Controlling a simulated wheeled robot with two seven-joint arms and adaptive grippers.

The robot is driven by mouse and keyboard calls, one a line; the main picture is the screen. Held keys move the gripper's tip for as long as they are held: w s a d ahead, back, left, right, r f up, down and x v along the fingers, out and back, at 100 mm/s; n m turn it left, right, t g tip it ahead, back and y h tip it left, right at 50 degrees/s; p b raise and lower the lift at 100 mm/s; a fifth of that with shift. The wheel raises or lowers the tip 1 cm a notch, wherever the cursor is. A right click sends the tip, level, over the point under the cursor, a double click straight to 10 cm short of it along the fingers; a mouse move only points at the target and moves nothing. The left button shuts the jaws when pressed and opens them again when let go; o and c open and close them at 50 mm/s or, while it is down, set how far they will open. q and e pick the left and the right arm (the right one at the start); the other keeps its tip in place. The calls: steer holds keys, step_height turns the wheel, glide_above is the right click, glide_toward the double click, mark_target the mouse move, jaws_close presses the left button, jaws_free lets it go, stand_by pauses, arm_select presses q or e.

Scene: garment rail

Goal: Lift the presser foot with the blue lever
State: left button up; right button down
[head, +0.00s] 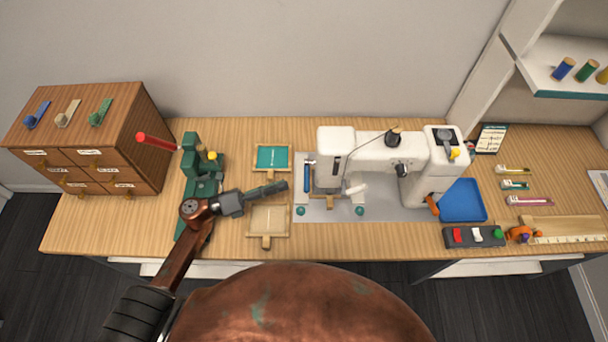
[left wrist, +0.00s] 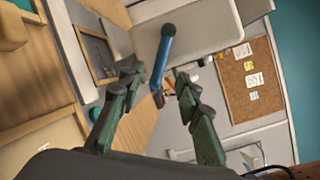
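The white sewing machine (head: 355,143) stands on a grey mat on the table. The blue lever (head: 306,178) hangs upright at the machine's left end; it also shows in the left wrist view (left wrist: 162,58), ahead of the fingers and in the gap between their tips. My left gripper (head: 284,186) is just left of the lever and points right at it. In the left wrist view its two fingers (left wrist: 158,80) are apart, with nothing held. I cannot make out the presser foot clearly under the machine head. My right gripper is not in view.
Two wooden-framed trays, one teal (head: 272,146) and one pale (head: 285,222), lie near the left gripper. A green tool with a red handle (head: 157,141) stands left of them. A blue tray (head: 462,200) and a button box (head: 474,246) are at the right.

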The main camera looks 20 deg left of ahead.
mark_target(309, 176)
arm_select(q)
steer(key=x, duration=0.7)
steer(key=shift+d, duration=0.45)
jaws_close()
